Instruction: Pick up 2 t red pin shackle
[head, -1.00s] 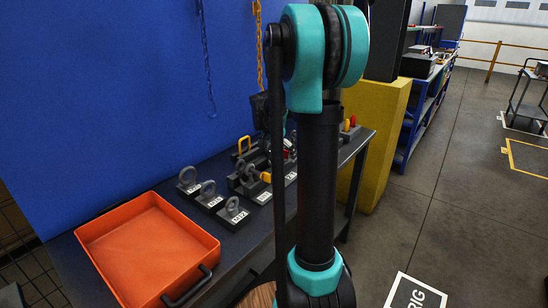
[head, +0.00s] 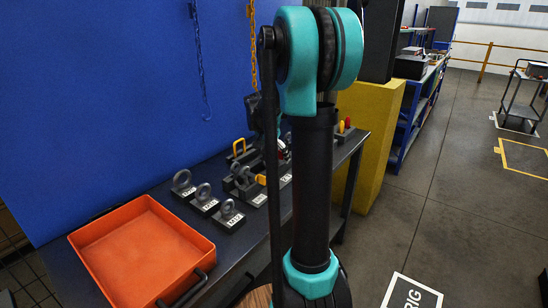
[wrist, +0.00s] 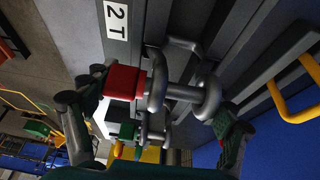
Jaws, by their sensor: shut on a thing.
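In the wrist view, the 2 t red pin shackle has a red pin head (wrist: 125,82) and a grey metal body (wrist: 157,83). It lies across the space between my gripper's (wrist: 161,95) two green-padded fingers, one at the red head and one at the far grey end. My gripper is shut on it. A white "2 T" label (wrist: 117,19) is on the grey fixture just above it in the picture. I cannot tell whether the shackle is clear of the fixture. In the head view, my arm hides most of the gripper and shackle.
An orange tray (head: 205,243) stands on the dark bench (head: 247,214). Several labelled stands with grey rings (head: 182,179) are beside it. Yellow-handled hardware (wrist: 292,103) is close to the fingers. A blue wall (head: 110,90) rises behind the bench.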

